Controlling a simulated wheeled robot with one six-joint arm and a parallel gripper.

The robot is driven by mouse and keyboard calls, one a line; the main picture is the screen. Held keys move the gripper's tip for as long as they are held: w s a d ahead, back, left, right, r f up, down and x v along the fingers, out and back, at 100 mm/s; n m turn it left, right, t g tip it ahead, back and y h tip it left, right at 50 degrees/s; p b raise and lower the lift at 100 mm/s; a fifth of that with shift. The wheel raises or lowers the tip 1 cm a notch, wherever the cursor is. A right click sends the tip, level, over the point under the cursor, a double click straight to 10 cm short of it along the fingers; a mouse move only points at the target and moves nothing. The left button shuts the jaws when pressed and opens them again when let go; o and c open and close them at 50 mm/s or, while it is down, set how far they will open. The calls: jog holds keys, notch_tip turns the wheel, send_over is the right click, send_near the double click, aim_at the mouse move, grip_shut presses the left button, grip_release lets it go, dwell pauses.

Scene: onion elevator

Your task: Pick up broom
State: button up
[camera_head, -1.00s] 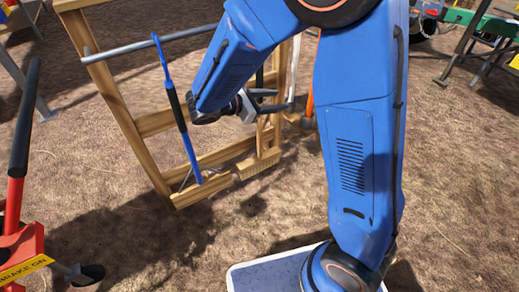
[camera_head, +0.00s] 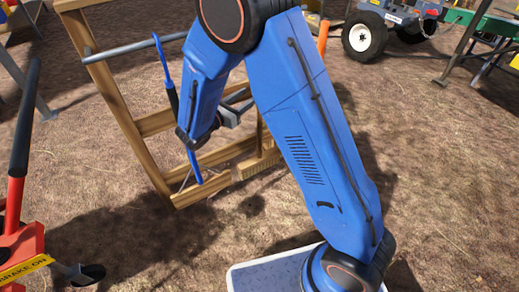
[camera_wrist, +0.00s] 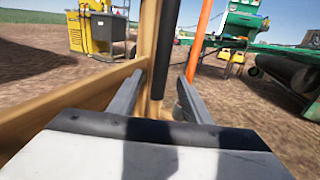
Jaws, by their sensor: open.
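The fingers also show in the wrist view (camera_wrist: 160,82). I cannot tell whether the handle is inside the jaws or just beyond the tips.
The wooden rack (camera_head: 130,113) surrounds my gripper's left side. A blue tool with a dark grip (camera_head: 196,165) leans at its front. An orange pole (camera_wrist: 201,40) stands just right of the handle. A red machine (camera_head: 22,240) is at left. Open ground lies in front.

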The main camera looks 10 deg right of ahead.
jog(key=x, duration=1.1)
jog(key=shift+f, duration=0.15)
jog(key=shift+s, duration=0.1)
jog(key=shift+c, duration=0.6)
grip_shut()
